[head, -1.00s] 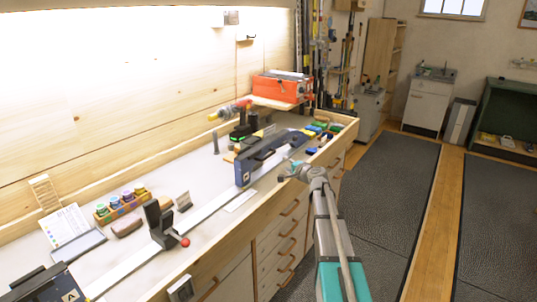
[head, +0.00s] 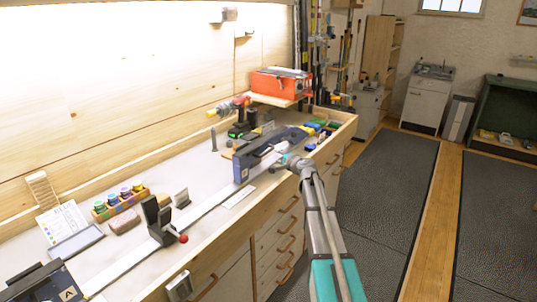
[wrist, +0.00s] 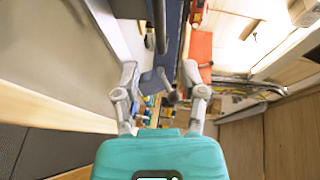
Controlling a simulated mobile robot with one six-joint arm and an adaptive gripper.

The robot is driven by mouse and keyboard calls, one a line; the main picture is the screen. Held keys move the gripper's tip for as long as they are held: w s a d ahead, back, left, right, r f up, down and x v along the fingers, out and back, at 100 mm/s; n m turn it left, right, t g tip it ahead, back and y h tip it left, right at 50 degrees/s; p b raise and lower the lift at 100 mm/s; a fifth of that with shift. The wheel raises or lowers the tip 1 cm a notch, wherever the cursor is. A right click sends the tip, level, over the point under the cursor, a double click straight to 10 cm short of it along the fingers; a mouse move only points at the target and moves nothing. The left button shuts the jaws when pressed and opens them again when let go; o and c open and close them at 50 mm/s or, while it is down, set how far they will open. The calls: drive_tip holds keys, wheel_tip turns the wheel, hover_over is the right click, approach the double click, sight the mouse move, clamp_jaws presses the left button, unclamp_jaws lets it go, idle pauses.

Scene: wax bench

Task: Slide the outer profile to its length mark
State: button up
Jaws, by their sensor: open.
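A long pale rail (head: 122,267) runs along the bench, with dark blue blocks at both ends. The far dark blue block (head: 241,170) lies lengthwise along the bench; it also shows in the wrist view (wrist: 174,38). Which part is the outer profile, and where its length mark is, I cannot tell. My gripper (head: 286,160) is beside the far block, on the bench's front side. In the wrist view my gripper (wrist: 160,70) has its two fingers apart and nothing held between them. Whether it touches the block I cannot tell.
A black clamp with a red knob (head: 183,239) stands over the rail. Small coloured items (head: 318,128) lie at the bench's far end. The floor beside the bench is clear.

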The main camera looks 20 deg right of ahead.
sight(268, 152)
drive_tip(key=b+x, duration=0.1)
drive_tip(key=x, duration=0.7)
drive_tip(key=shift+w+a+f, duration=0.1)
drive_tip(key=shift+w, duration=0.2)
clamp_jaws()
